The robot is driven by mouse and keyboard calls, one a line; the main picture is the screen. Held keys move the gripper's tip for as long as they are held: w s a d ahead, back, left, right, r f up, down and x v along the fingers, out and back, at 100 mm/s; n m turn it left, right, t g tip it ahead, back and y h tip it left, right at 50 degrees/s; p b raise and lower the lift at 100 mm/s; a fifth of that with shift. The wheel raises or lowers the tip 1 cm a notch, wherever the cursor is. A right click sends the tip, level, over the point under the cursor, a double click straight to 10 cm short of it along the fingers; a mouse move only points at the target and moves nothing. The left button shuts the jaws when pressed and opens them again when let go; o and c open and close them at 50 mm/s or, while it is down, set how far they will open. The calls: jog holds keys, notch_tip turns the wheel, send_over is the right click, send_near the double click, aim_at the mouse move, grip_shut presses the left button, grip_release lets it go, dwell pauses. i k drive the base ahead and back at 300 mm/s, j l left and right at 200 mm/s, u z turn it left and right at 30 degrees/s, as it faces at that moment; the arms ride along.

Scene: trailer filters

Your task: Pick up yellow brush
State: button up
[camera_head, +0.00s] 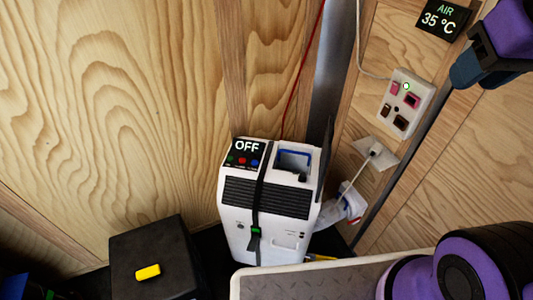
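A small yellow block-shaped thing (148,272), which looks like the yellow brush, lies on top of a black box (158,243) at the lower left. Its bristles cannot be made out. A bit of another yellow thing (320,258) shows low behind the white unit's right side, mostly hidden. Purple and black parts of my arm show at the upper right and lower right. My gripper's fingertips cannot be made out, and nothing of the arm is near the black box.
A white unit (233,215) with an "OFF" panel and black strap stands right of the box. A grey white-rimmed surface (300,283) is at the bottom. A switch panel (405,103) and "AIR 35 °C" display (440,17) are on the wood wall (110,100).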

aim_at(145, 274)
jog(key=u, duration=1.75)
jog(key=z, duration=1.35)
jog(key=u, duration=1.35)
jog(key=i+j+z, duration=0.25)
jog(key=j, duration=0.2)
jog(key=i+j+z, duration=0.15)
jog(key=j+z, duration=0.15)
jog(key=j, duration=0.2)
jog(key=i+j+z, duration=0.1)
jog(key=j+z, duration=0.15)
jog(key=j, duration=0.3)
jog(key=j+z, duration=0.3)
jog(key=j, duration=0.25)
jog(key=i, duration=0.05)
